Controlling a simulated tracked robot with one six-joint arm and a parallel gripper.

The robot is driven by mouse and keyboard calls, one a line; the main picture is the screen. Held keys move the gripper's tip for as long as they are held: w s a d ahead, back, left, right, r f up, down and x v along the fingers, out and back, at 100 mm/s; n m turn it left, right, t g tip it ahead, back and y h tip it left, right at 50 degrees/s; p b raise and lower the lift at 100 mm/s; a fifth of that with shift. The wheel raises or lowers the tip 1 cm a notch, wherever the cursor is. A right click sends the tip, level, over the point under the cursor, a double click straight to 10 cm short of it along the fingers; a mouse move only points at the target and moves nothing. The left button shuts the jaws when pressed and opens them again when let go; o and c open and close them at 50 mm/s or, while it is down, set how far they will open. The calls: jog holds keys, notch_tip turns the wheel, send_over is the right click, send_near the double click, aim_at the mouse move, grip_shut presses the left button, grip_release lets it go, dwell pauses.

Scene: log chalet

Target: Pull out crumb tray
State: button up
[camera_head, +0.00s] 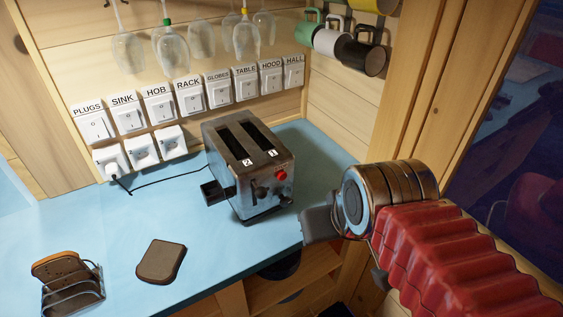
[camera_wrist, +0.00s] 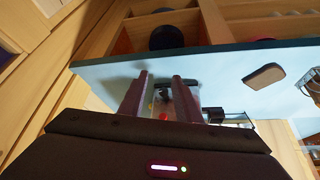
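A metal toaster (camera_head: 224,153) with two dark slots stands on the blue counter. Its front has a red button (camera_head: 281,174) and dark knobs. A dark strip (camera_head: 262,215) shows low on that front; it may be the crumb tray, but I cannot tell for sure. In the wrist view the picture is turned over, and a dark bar (camera_wrist: 162,86) shows between my fingers at the toaster's base. My gripper (camera_head: 318,225) is right of the toaster's front and apart from it. In the wrist view my gripper (camera_wrist: 160,78) is open and empty, its fingers spread.
A black block (camera_head: 212,192) sticks out at the toaster's left side. A slice of bread (camera_head: 161,262) and a toast rack (camera_head: 72,290) are on the counter's left. Labelled switches (camera_head: 190,98) line the wall, below hanging glasses (camera_head: 172,52). Shelves (camera_head: 300,270) lie under the counter's front edge.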

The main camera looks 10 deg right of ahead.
jog(key=w+d+m+g+y, duration=0.1)
jog(key=w+d+m+y, duration=0.1)
jog(key=w+m, duration=0.8)
jog(key=w+d+m+g+y, duration=0.1)
jog(key=w+d+m, duration=0.2)
jog(key=w+m, duration=0.7)
jog(key=shift+w+d+f+m+y, duration=0.2)
jog(key=shift+w+f+m+y, duration=0.2)
jog(key=shift+w, duration=5.55)
jog(key=x, duration=1.3)
jog(key=shift+a+f, duration=0.1)
jog(key=shift+f, duration=0.3)
jog(key=shift+c, duration=0.2)
jog(key=shift+s, duration=0.1)
grip_shut()
